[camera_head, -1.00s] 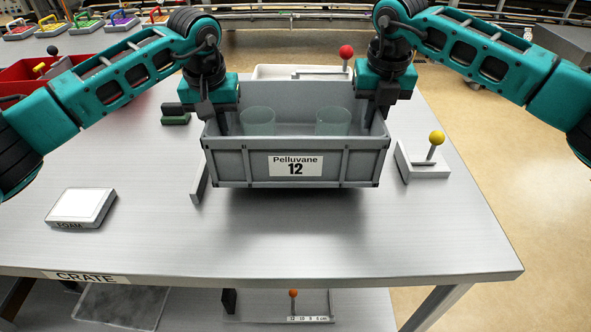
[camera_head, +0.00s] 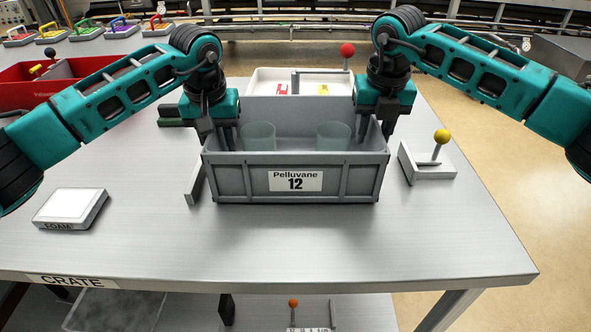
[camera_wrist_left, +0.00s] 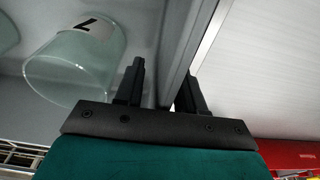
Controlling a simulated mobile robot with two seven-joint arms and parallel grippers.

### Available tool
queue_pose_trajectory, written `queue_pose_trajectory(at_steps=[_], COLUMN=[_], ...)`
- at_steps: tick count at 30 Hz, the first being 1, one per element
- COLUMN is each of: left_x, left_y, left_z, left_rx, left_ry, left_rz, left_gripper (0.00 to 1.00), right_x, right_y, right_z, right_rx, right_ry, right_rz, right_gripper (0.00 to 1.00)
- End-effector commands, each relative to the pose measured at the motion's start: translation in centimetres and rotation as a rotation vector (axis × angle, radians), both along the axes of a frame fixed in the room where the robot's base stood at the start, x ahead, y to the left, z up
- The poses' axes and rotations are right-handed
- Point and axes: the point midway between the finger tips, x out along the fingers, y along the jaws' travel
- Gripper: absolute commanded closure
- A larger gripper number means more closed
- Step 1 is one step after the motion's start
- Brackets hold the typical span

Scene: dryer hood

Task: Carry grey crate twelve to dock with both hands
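The grey crate (camera_head: 229,183), labelled Pelluvane 12, appears to rest level on the metal table, between a low grey stop (camera_head: 195,183) on its left and a grey bracket with a yellow-knobbed lever (camera_head: 438,150) on its right. Two clear cups (camera_head: 258,137) stand inside it. My left gripper (camera_head: 216,140) is open around the crate's left end wall; in the left wrist view (camera_wrist_left: 160,88) one finger is inside and one outside, with a gap at the wall. My right gripper (camera_head: 376,127) is open over the right end wall, its fingers apart.
A white tray (camera_head: 262,82) with a red-knobbed lever (camera_head: 347,50) lies behind the crate. A foam block (camera_head: 72,207) sits at the left, a red bin (camera_head: 25,92) behind it. The table front is clear; a lower shelf holds an orange-knobbed lever (camera_head: 293,303).

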Motion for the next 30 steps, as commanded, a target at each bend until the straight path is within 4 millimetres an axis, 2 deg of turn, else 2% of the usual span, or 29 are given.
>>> queue_pose_trajectory(at_steps=[6, 10, 22, 25, 30], left_x=[0.0, -0.1, -1.3, -1.5, -1.7], left_y=[-0.1, -0.1, 0.0, 0.0, -0.1], left_z=[0.1, 1.0, 8.9, 10.4, 11.7], left_rx=[-0.001, -0.002, -0.001, -0.001, -0.001], left_ry=[-0.001, -0.002, -0.005, -0.003, -0.001], left_rz=[-0.001, -0.002, 0.000, 0.000, 0.000], left_gripper=[0.61, 0.61, 0.61, 0.61, 0.61], right_x=[0.0, 0.0, 0.0, 0.0, 0.0], right_y=[0.1, 0.1, 0.1, 0.1, 0.1], right_z=[0.0, 0.0, 0.0, 0.0, 0.1], right_rx=[0.001, 0.002, 0.002, 0.002, 0.002], right_ry=[0.000, 0.000, 0.000, 0.000, -0.001], right_rz=[0.002, 0.002, 0.002, 0.002, 0.002], right_gripper=[0.61, 0.61, 0.61, 0.61, 0.61])
